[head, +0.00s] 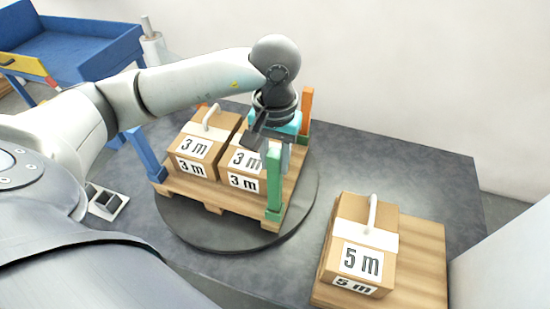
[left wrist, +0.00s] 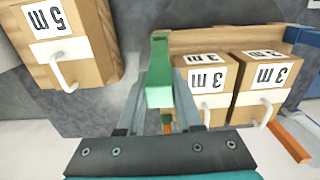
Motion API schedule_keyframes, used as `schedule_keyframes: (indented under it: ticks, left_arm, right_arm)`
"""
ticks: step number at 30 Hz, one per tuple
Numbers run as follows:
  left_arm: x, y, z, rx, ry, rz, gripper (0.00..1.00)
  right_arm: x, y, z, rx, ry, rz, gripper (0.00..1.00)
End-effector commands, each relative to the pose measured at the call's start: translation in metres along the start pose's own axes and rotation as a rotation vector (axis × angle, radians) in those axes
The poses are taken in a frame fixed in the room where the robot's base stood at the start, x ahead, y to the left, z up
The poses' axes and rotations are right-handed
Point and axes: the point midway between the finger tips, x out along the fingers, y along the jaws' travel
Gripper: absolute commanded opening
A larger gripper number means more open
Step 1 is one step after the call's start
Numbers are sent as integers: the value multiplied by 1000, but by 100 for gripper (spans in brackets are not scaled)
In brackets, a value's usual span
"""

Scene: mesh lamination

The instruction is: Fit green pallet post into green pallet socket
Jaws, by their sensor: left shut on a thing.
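The green pallet post (head: 274,178) stands roughly upright at the front right corner of the wooden pallet (head: 225,202). My left gripper (head: 274,150) is shut on its upper part. In the left wrist view the post (left wrist: 159,75) shows between the two fingers of the gripper (left wrist: 160,100). A wider green piece (head: 273,214), which looks like the green socket, shows at the post's foot at the pallet corner. I cannot tell whether the post is inside it or only above it. My right gripper is not in view.
Two boxes marked 3 m (head: 196,150) sit on the pallet close beside the post. Blue (head: 148,155) and orange (head: 306,104) posts stand at other corners. The pallet rests on a round dark turntable (head: 215,238). A 5 m box (head: 360,245) stands on a board at the right.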

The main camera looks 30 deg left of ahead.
Motion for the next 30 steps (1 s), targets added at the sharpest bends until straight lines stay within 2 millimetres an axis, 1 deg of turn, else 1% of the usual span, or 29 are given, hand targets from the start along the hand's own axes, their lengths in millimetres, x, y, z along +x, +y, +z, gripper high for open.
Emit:
schedule_keyframes:
  ticks: [30]
  left_arm:
    - [26,0,0,0,1,0,0]
  right_arm:
    - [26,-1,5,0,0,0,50]
